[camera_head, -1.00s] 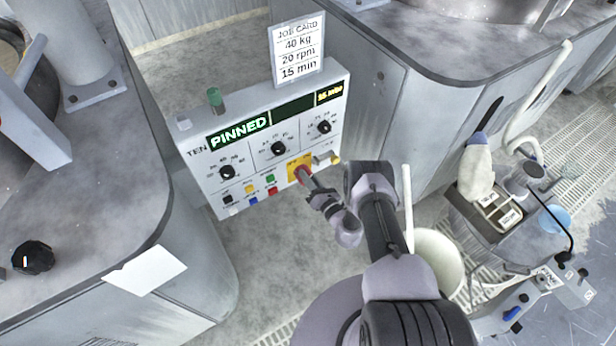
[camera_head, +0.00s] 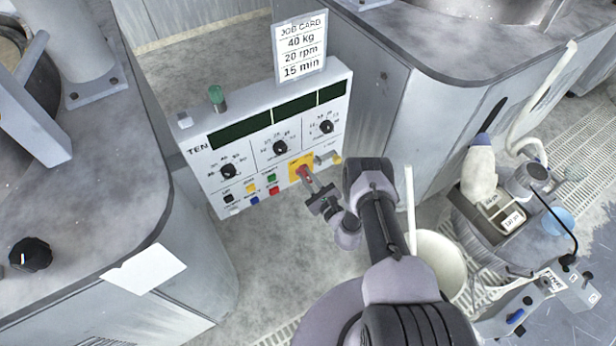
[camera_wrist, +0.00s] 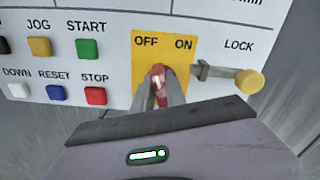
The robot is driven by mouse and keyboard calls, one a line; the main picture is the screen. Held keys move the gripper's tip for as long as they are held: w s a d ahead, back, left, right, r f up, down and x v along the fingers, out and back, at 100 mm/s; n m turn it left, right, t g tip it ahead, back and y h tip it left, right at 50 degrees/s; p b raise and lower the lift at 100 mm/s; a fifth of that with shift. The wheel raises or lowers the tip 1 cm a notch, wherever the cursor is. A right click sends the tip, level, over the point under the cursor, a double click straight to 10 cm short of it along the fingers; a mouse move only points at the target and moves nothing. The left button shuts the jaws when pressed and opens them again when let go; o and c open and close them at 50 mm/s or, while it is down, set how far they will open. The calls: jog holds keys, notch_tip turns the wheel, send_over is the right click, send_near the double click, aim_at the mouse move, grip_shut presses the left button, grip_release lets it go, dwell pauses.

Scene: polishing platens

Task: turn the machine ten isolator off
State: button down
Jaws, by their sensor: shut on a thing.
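The machine ten control panel (camera_head: 268,140) stands in the middle of the head view, with "TEN" at its left and its display windows dark. Its isolator is a red handle (camera_wrist: 158,82) on a yellow plate (camera_wrist: 178,48) marked OFF on the left and ON on the right. My gripper (camera_wrist: 160,95) is shut on the red handle, at the panel's lower right in the head view. In the wrist view the handle stands nearly upright, leaning slightly toward OFF. The gripper hides its lower part.
A lock pin with a yellow knob (camera_wrist: 249,82) sits right of the plate. Jog (camera_wrist: 39,47), start (camera_wrist: 87,48), reset and stop (camera_wrist: 95,96) buttons lie to the left. A job card (camera_head: 300,48) stands on the panel. A pale bucket (camera_head: 440,260) stands at the right.

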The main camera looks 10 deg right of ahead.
jog(key=n, duration=0.5)
jog(key=shift+s+a+f, duration=0.1)
jog(key=shift+a+f, duration=0.05)
jog(key=shift+a, duration=0.05)
jog(key=shift+n, duration=0.3)
dwell(0.3)
jog(key=c, duration=1.4)
grip_release()
jog(key=shift+o, duration=0.2)
jog(key=p+v, duration=0.6)
jog(key=v, duration=1.1)
jog(key=shift+s, duration=0.2)
jog(key=shift+w, duration=0.1)
